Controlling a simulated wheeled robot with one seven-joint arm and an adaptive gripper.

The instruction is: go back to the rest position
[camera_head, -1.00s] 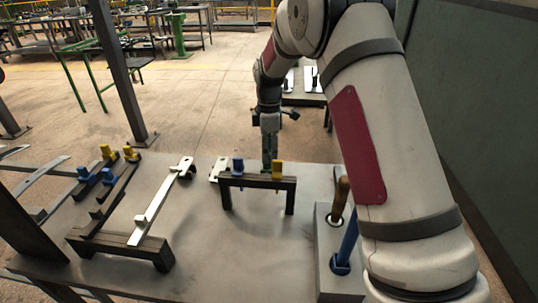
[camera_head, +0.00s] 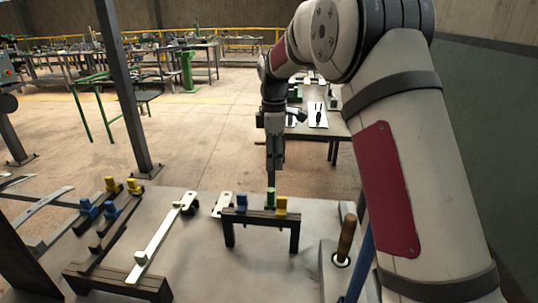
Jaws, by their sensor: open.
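My gripper (camera_head: 273,165) hangs at the end of my arm, pointing down, above and behind the small dark rack (camera_head: 258,217) on the grey table (camera_head: 215,270). It is open, seen side-on, so the gap between its fingers hardly shows. The rack bears a blue piece (camera_head: 241,203), a green piece (camera_head: 270,198) and a yellow piece (camera_head: 281,205). The green piece shows just below the fingertips in the picture. I cannot tell whether they touch.
A long dark rack (camera_head: 115,280) with a pale metal bar (camera_head: 160,237) stands at left. A wooden-handled tool (camera_head: 346,238) stands at right, beside my arm. A dark post (camera_head: 125,90) rises behind the table. A second table (camera_head: 340,128) stands farther back.

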